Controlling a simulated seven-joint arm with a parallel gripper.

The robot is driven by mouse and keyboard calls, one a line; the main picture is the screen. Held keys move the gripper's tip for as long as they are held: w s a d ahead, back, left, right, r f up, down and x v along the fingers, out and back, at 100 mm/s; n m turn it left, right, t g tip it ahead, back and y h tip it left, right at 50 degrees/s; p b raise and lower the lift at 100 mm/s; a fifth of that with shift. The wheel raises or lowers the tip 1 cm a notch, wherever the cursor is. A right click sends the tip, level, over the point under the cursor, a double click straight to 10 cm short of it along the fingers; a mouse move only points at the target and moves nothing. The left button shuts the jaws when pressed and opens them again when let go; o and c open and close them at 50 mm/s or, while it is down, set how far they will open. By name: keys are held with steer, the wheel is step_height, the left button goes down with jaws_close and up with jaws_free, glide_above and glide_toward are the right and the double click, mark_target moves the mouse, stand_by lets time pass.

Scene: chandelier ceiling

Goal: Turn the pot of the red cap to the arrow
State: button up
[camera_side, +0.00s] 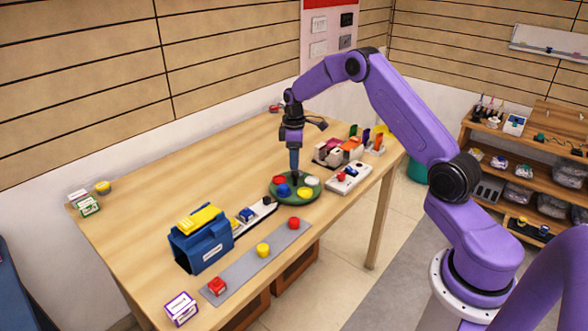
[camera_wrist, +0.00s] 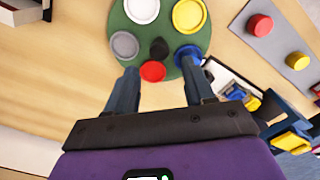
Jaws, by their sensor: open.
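A round green turntable (camera_side: 275,198) sits on the wooden table and also shows in the wrist view (camera_wrist: 163,28). Around its black centre knob (camera_wrist: 159,48) stand the red cap (camera_wrist: 152,71), blue cap (camera_wrist: 188,55), yellow cap (camera_wrist: 188,15), white cap (camera_wrist: 142,10) and grey cap (camera_wrist: 124,45). In the side view the red cap (camera_side: 279,180) is at the disc's left. My gripper (camera_side: 295,174) points down over the disc near the knob. In the wrist view its open fingers (camera_wrist: 158,66) appear either side of the red cap; contact cannot be told. I cannot make out an arrow.
A white box with buttons (camera_side: 349,178) stands right of the disc. A tray of coloured items (camera_side: 340,150) is behind. The table's back left is mostly clear.

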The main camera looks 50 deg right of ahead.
mark_target(294, 173)
steer(key=shift+f, duration=2.25)
jaws_close()
